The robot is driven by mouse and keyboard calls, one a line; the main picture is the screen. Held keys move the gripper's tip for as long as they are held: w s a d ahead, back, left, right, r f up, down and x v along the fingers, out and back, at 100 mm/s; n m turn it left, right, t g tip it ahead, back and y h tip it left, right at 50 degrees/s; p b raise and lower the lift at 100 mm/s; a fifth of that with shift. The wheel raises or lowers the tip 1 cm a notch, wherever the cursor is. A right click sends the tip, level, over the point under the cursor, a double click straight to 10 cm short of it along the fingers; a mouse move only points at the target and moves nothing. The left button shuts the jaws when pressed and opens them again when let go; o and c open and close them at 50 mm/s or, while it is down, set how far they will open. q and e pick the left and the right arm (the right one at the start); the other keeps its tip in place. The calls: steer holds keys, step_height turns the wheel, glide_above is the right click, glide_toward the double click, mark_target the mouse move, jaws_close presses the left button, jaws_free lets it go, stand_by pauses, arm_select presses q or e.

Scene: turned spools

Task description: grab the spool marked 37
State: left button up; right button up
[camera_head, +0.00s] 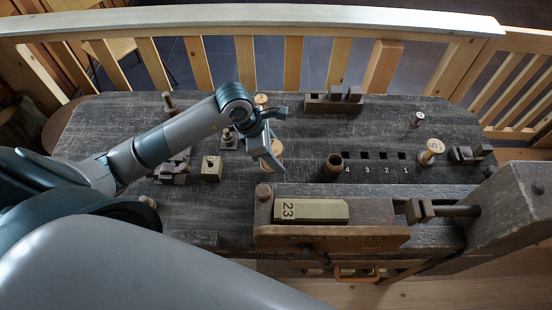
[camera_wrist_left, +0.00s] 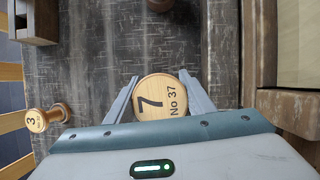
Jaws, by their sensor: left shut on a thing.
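The spool marked 37 (camera_wrist_left: 158,97) is pale turned wood. Its round top reads "7" and "No 37" in the left wrist view. My left gripper (camera_wrist_left: 158,80) is shut on it, one finger on each side. In the head view the spool (camera_head: 277,149) is partly hidden behind the left gripper (camera_head: 271,158), over the middle of the dark bench. I cannot tell whether its base touches the bench. My right gripper is not in view.
Another spool marked 3 (camera_wrist_left: 45,119) stands nearby. A spool marked 5 (camera_head: 435,146) and a smaller one (camera_head: 417,119) stand at the right. A vise with a block marked 23 (camera_head: 310,210) lies along the front.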

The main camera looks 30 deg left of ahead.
mark_target(280, 147)
arm_select(q)
step_height(280, 147, up, 6)
steer(key=shift+r+b, duration=0.25)
steer(key=shift+b, duration=0.75)
steer(key=shift+r, duration=0.8)
